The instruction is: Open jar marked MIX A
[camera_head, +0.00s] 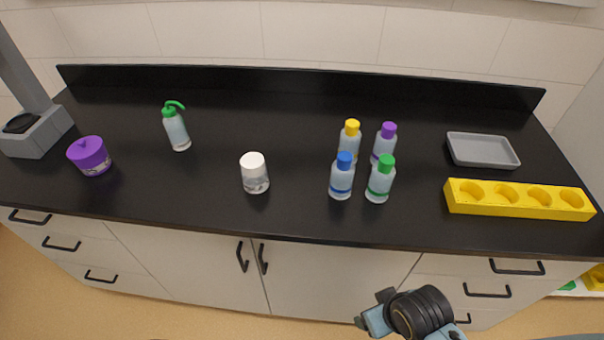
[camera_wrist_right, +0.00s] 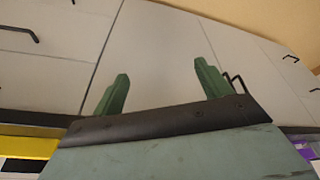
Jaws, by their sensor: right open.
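A clear jar with a white lid (camera_head: 254,174) stands upright near the middle of the black counter, lid on. A purple lidded pot (camera_head: 90,156) with a label stands at the left of the counter. I cannot read the marking on either, so I cannot tell which is MIX A. My right arm comes in low at the bottom of the head view, in front of the cabinets and below the counter. In the right wrist view my right gripper (camera_wrist_right: 162,86) has its two green fingers wide apart, with nothing between them. My left gripper is not in view.
Several bottles with yellow, purple, blue and green caps (camera_head: 342,178) stand right of the white-lidded jar. A green-topped wash bottle (camera_head: 176,128) stands behind left. A grey tray (camera_head: 482,150) and a yellow holed rack (camera_head: 518,200) lie at the right. The counter front centre is clear.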

